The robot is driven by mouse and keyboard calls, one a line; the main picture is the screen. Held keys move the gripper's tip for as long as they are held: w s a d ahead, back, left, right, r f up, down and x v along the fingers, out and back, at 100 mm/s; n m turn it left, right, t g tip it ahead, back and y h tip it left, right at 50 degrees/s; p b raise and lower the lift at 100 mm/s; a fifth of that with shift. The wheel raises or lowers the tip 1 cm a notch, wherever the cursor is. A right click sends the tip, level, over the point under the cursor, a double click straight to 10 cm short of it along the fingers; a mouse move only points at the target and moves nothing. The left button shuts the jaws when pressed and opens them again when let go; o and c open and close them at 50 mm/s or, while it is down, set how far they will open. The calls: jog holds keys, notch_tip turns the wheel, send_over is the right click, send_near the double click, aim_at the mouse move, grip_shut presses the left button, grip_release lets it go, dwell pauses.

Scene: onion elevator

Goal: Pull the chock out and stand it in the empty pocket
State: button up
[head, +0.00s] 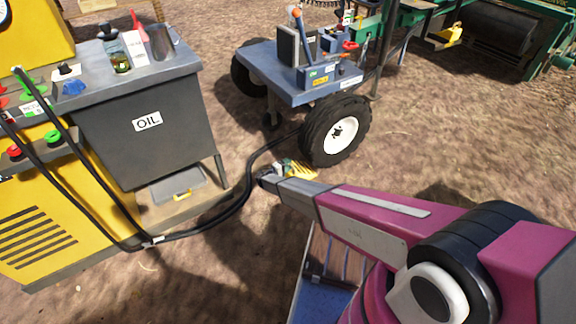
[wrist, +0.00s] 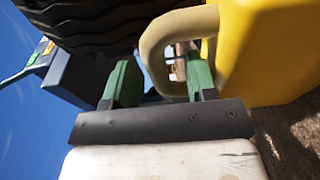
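The yellow chock (head: 301,171) is on the ground by the cart's near wheel (head: 335,131). In the wrist view the yellow chock (wrist: 268,50) fills the upper right, with a beige loop handle (wrist: 152,50) on its left side, close to the black tyre (wrist: 85,22). My gripper (head: 281,168) is at the chock. In the wrist view the green fingers of my gripper (wrist: 160,80) stand apart, with part of the handle showing between them. I cannot see clear finger contact on both sides. I cannot identify an empty pocket with certainty.
A black hose (head: 238,200) runs across the ground left of my gripper to the yellow machine (head: 60,235). The grey OIL bench (head: 165,115) stands left. The blue cart deck (head: 270,75) is above the wheel. A slatted blue platform (head: 325,290) lies below my arm.

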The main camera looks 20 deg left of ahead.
jog(key=shift+r, duration=0.1)
jog(key=v, duration=1)
jog(key=shift+s+a, duration=0.3)
